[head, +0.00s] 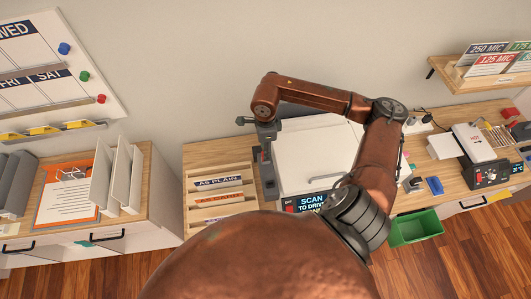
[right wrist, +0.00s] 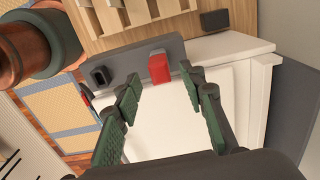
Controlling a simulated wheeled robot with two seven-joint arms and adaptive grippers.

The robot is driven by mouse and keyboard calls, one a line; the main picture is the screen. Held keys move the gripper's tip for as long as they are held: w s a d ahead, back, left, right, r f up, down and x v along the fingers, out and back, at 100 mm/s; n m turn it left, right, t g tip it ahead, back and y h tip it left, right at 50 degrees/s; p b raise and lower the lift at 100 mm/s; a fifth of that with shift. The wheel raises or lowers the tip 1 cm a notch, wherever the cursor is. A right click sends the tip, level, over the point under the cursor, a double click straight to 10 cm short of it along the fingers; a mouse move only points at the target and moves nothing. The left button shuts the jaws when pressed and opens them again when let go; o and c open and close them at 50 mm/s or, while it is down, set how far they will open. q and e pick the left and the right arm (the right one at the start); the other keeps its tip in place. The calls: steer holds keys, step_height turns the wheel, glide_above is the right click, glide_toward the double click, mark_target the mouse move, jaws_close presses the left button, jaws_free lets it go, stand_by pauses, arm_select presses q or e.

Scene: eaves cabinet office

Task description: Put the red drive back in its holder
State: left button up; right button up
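The red drive (right wrist: 159,68) stands out from a dark grey panel (right wrist: 128,64) of the scanner in the right wrist view, beside an empty-looking black slot (right wrist: 101,76). My right gripper (right wrist: 164,82) is open, with its green-padded fingers apart on either side of the drive and short of it. In the head view this gripper (head: 266,160) points down at the left side of the scanner (head: 315,160). The drive is too small to make out there. My left gripper is not in view. I cannot tell for sure which thing is the drive's holder.
A wooden sorter (head: 219,190) with labelled slots stands just left of the scanner. To the right are a small blue block (head: 434,185), a labelled white machine (head: 474,143) and a green bin (head: 415,228) below the desk edge. My arm hides part of the scanner.

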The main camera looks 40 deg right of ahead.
step_height(320, 180, up, 8)
steer(key=shift+s, duration=0.1)
stand_by(0.8)
